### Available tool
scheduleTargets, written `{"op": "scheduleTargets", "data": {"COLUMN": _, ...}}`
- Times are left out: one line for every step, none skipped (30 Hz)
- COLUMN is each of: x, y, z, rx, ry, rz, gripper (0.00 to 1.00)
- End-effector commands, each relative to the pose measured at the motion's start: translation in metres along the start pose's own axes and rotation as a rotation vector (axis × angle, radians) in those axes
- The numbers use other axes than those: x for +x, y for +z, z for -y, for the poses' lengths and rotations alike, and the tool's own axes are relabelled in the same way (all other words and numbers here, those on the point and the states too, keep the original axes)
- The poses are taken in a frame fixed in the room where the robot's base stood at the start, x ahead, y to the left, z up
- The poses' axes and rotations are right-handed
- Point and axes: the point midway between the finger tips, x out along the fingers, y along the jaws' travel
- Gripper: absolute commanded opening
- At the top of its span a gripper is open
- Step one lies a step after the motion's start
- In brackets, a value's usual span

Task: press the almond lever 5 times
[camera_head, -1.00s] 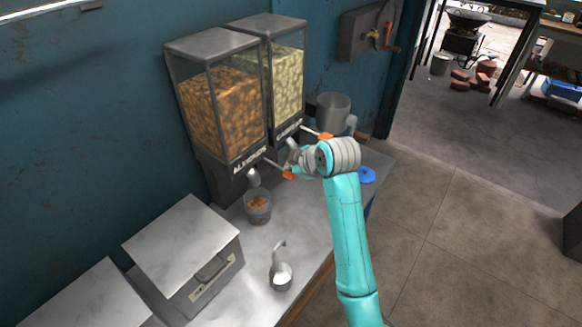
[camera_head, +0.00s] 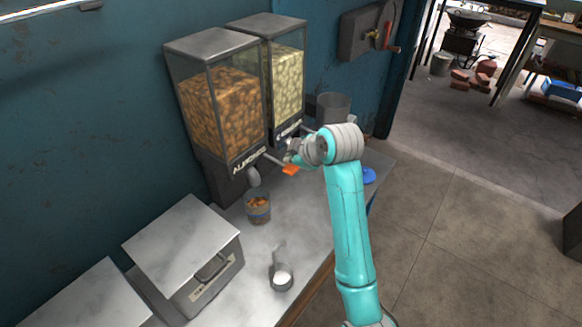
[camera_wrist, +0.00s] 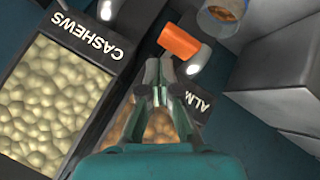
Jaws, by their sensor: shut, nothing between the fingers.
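The almond dispenser (camera_head: 222,112) stands against the blue wall, with an "ALMONDS" label on its front; it also shows in the wrist view (camera_wrist: 152,128), partly behind my gripper. Its lever has an orange handle (camera_head: 291,169), large in the wrist view (camera_wrist: 179,42). My gripper (camera_head: 293,150) is shut and empty, its fingertips (camera_wrist: 158,70) close to the orange handle. I cannot tell whether they touch it. A clear cup (camera_head: 257,207) with some almonds stands under the almond spout (camera_head: 252,177); its rim area shows in the wrist view (camera_wrist: 224,14).
The cashew dispenser (camera_head: 288,85) stands directly behind, its lever mostly hidden by my arm. A grey pitcher (camera_head: 333,107) and a blue lid (camera_head: 369,175) are beyond my arm. A scoop (camera_head: 282,276) and a metal box (camera_head: 190,255) occupy the near counter (camera_head: 300,240).

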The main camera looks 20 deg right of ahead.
Motion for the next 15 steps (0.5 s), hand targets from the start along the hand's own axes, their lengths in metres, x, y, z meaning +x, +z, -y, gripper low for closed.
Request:
{"op": "scheduleTargets", "data": {"x": -0.002, "y": -0.002, "z": -0.002, "rx": -0.001, "ry": 0.002, "rz": -0.001, "gripper": 0.00}}
{"op": "scheduleTargets", "data": {"x": -0.004, "y": -0.003, "z": -0.003, "rx": -0.001, "ry": 0.002, "rz": -0.001, "gripper": 0.00}}
{"op": "scheduleTargets", "data": {"x": -0.006, "y": -0.005, "z": -0.005, "rx": -0.001, "ry": 0.003, "rz": -0.002, "gripper": 0.00}}
{"op": "scheduleTargets", "data": {"x": -0.008, "y": -0.006, "z": -0.006, "rx": -0.001, "ry": 0.003, "rz": -0.002, "gripper": 0.00}}
{"op": "scheduleTargets", "data": {"x": -0.009, "y": -0.007, "z": -0.008, "rx": -0.001, "ry": 0.003, "rz": -0.002, "gripper": 0.00}}
{"op": "scheduleTargets", "data": {"x": -0.012, "y": -0.009, "z": -0.009, "rx": -0.001, "ry": 0.002, "rz": -0.002, "gripper": 0.00}}
{"op": "scheduleTargets", "data": {"x": -0.014, "y": -0.011, "z": -0.011, "rx": -0.001, "ry": 0.002, "rz": -0.002, "gripper": 0.00}}
{"op": "scheduleTargets", "data": {"x": -0.016, "y": -0.012, "z": -0.012, "rx": -0.001, "ry": 0.003, "rz": -0.002, "gripper": 0.00}}
{"op": "scheduleTargets", "data": {"x": -0.018, "y": -0.013, "z": -0.014, "rx": -0.001, "ry": 0.003, "rz": -0.002, "gripper": 0.00}}
{"op": "scheduleTargets", "data": {"x": -0.020, "y": -0.015, "z": -0.015, "rx": 0.000, "ry": 0.002, "rz": -0.002, "gripper": 0.00}}
{"op": "scheduleTargets", "data": {"x": -0.021, "y": -0.016, "z": -0.016, "rx": 0.000, "ry": 0.002, "rz": -0.001, "gripper": 0.00}}
{"op": "scheduleTargets", "data": {"x": -0.024, "y": -0.018, "z": -0.018, "rx": 0.000, "ry": 0.002, "rz": -0.001, "gripper": 0.00}}
{"op": "scheduleTargets", "data": {"x": -0.026, "y": -0.019, "z": -0.019, "rx": 0.000, "ry": 0.002, "rz": -0.002, "gripper": 0.00}}
{"op": "scheduleTargets", "data": {"x": -0.027, "y": -0.020, "z": -0.021, "rx": 0.000, "ry": 0.003, "rz": -0.002, "gripper": 0.00}}
{"op": "scheduleTargets", "data": {"x": -0.029, "y": -0.022, "z": -0.022, "rx": 0.000, "ry": 0.002, "rz": -0.002, "gripper": 0.00}}
